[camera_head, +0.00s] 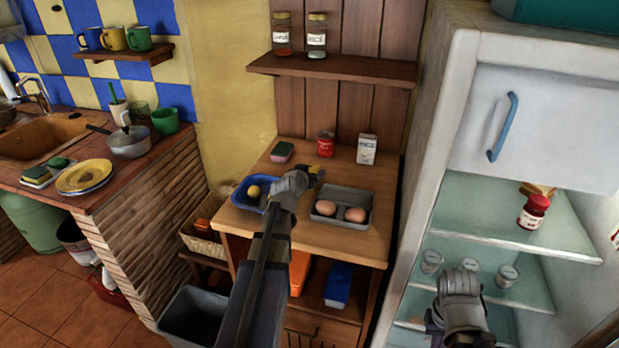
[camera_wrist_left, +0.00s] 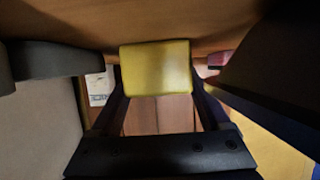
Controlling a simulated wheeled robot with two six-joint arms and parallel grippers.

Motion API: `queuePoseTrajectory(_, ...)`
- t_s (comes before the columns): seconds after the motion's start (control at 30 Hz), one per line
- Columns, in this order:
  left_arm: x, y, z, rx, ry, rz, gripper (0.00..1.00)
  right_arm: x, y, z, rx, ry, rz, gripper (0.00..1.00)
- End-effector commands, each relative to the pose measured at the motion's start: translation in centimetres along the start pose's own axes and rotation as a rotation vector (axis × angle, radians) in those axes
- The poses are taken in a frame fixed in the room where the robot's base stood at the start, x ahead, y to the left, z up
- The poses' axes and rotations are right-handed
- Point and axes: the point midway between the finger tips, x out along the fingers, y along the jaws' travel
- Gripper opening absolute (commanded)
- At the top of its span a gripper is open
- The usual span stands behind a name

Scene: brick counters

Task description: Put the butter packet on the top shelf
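The butter packet (camera_wrist_left: 155,67) is a yellow block between the fingertips of my left gripper in the left wrist view. In the head view a small yellow part of it (camera_head: 315,170) shows at the tip of my left gripper (camera_head: 308,174), above the wooden table. The left gripper appears shut on it. The fridge's upper glass shelf (camera_head: 480,225) holds a red jar and a brownish-yellow item. A wooden wall shelf (camera_head: 335,67) holds two jars. My right gripper (camera_head: 460,285) is in front of the fridge's lower shelf; its fingers are not clear.
The wooden table (camera_head: 350,247) bears a grey tray (camera_head: 325,219) with two eggs, a blue tray (camera_head: 240,197), a red tin (camera_head: 325,143) and a white carton (camera_head: 366,149). The fridge's side wall (camera_head: 428,150) stands right of the table. The upper glass shelf has free room on its left.

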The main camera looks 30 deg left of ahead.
Motion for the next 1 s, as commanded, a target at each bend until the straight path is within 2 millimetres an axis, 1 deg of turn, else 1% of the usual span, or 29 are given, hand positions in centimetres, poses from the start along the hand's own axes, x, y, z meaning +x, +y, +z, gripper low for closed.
queuePoseTrajectory(0.03, 0.0, -0.01, 0.0, 0.0, 0.0, 0.0, 0.73, 0.0, 0.0, 0.0, 0.0, 0.0, 0.0, 0.0)
queuePoseTrajectory(0.07, 0.0, -0.02, 0.0, 0.0, 0.0, 0.0, 0.7, 0.0, 0.0, 0.0, 0.0, 0.0, 0.0, 0.0)
queuePoseTrajectory(0.67, -0.01, -0.02, 0.01, 0.0, 0.0, 0.0, 0.02, 0.0, 0.0, 0.0, 0.0, 0.0, 0.0, 0.0)
queuePoseTrajectory(0.7, -0.01, -0.03, -0.01, 0.0, 0.001, 0.0, 0.0, 0.0, 0.0, 0.0, 0.0, 0.0, 0.0, 0.0)
queuePoseTrajectory(1.0, -0.1, -0.03, -0.23, 0.0, 0.0, 0.0, 0.0, -0.24, 0.02, 0.01, 0.0, 0.0, 0.0, 0.0)
